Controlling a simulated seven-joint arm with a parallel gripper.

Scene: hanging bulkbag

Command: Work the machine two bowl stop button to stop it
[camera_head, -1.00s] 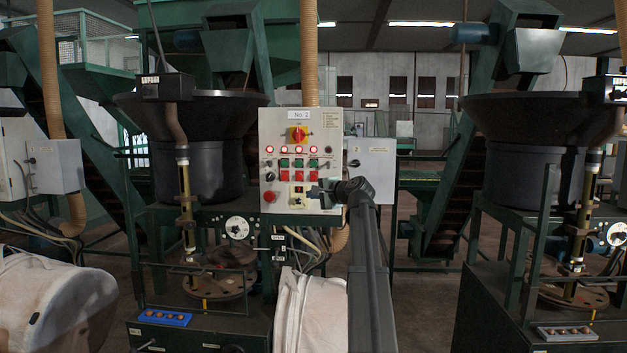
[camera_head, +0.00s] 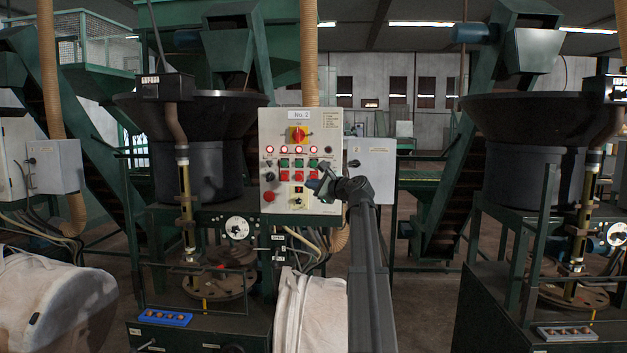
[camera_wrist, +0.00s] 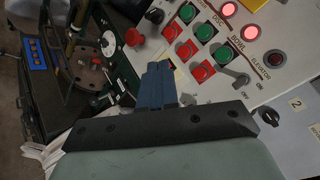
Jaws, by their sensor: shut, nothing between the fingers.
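The grey control panel (camera_head: 277,207) marked No. 2 faces me at the centre of the head view. The red bowl stop button (camera_wrist: 202,72) is in the BOWL column, below its green button (camera_wrist: 221,52). The bowl lamp (camera_wrist: 250,32) glows red. My gripper (camera_head: 314,183) is shut and empty in front of the panel's lower right, close to the red buttons. In the wrist view its blue fingers (camera_wrist: 159,65) point at the panel, to the left of and below the bowl stop button. I see no contact with that button.
A lever switch (camera_wrist: 235,77) is just right of the bowl stop button. A grey box (camera_head: 369,165) stands right of the panel.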

